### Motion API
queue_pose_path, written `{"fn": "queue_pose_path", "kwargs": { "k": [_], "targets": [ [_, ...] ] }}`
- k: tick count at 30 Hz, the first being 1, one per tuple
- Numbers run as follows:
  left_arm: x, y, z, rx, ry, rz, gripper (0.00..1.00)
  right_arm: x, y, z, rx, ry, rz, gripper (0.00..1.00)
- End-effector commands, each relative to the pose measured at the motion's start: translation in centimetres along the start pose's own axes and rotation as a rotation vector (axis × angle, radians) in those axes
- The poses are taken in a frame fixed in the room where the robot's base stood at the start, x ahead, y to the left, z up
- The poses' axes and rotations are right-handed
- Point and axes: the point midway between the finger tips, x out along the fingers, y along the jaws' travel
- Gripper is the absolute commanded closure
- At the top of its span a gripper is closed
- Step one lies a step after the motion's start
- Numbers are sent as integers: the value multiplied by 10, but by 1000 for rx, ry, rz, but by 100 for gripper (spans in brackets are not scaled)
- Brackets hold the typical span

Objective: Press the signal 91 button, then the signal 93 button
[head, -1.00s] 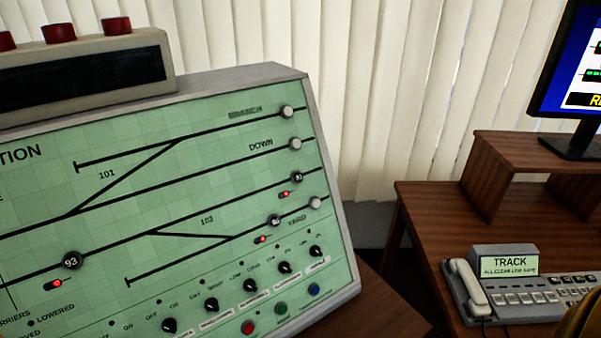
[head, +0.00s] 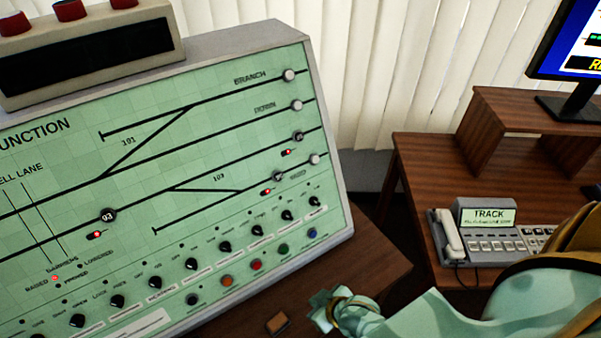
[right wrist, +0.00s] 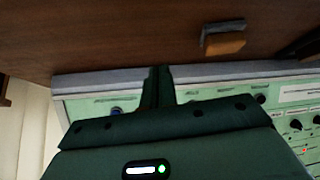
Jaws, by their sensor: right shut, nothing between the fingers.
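The green signal panel (head: 225,145) leans back on the wooden desk. The round black button 93 (head: 108,215) sits on a track line at its left, with a red light just below. Two more round dark buttons sit at the panel's right, an upper one (head: 298,136) and a lower one (head: 277,176), each near a red light. Their numbers are too small to read, so I cannot tell which is 91. My right gripper (head: 325,305) is low in front of the panel's lower right corner, touching no button. In the right wrist view its fingers (right wrist: 157,78) are together and empty.
A row of black knobs (head: 225,247) and coloured buttons (head: 256,265) runs along the panel's lower edge. A small brown block (head: 278,322) lies on the desk. A telephone (head: 485,235) and a monitor stand (head: 520,130) are on the right desk.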

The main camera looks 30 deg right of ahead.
Motion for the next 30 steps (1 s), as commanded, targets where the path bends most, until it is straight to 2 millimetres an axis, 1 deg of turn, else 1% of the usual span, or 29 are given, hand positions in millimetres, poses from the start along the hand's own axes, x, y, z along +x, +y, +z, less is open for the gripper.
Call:
{"fn": "queue_pose_path", "kwargs": {
  "k": [1,2,3,5,6,8,9,11,12,14,15,18,21,22,25,30],
  "targets": [
    [-9,0,-2,0,2,-1,40,-5,2,-33,75,90,-17,100],
    [-12,-1,-2,0,2,-1,40,-8,3,-51,130,149,-29,100],
    [-17,-1,-3,0,3,-1,40,-12,6,-77,205,230,-45,100],
    [-23,-1,-4,0,4,-2,40,-22,14,-117,326,355,-70,100],
    [-28,-2,-5,0,5,-2,40,-30,20,-143,410,439,-85,100],
    [-35,-2,-6,-1,6,-2,40,-45,34,-180,541,566,-106,100],
    [-40,-2,-7,-1,6,-3,40,-56,45,-204,631,651,-120,100],
    [-47,-3,-8,-1,7,-3,40,-74,63,-236,768,774,-138,100],
    [-52,-3,-9,-1,8,-3,40,-87,77,-255,861,854,-147,100],
    [-58,-4,-10,-1,8,-4,40,-105,98,-278,998,965,-158,100],
    [-62,-4,-10,-1,8,-4,40,-117,113,-290,1086,1033,-163,100],
    [-70,-4,-11,-2,9,-4,40,-141,145,-311,1286,1177,-168,100],
    [-76,-5,-12,-2,9,-5,40,-156,168,-319,1439,1276,-165,100],
    [-77,-5,-12,-2,9,-5,40,-159,173,-320,1474,1297,-164,100],
    [-78,-5,-12,-2,9,-5,40,-164,183,-321,1544,1338,-159,100],
    [-78,-5,-12,-2,9,-5,40,-164,186,-320,1563,1348,-156,100]
  ]
}}
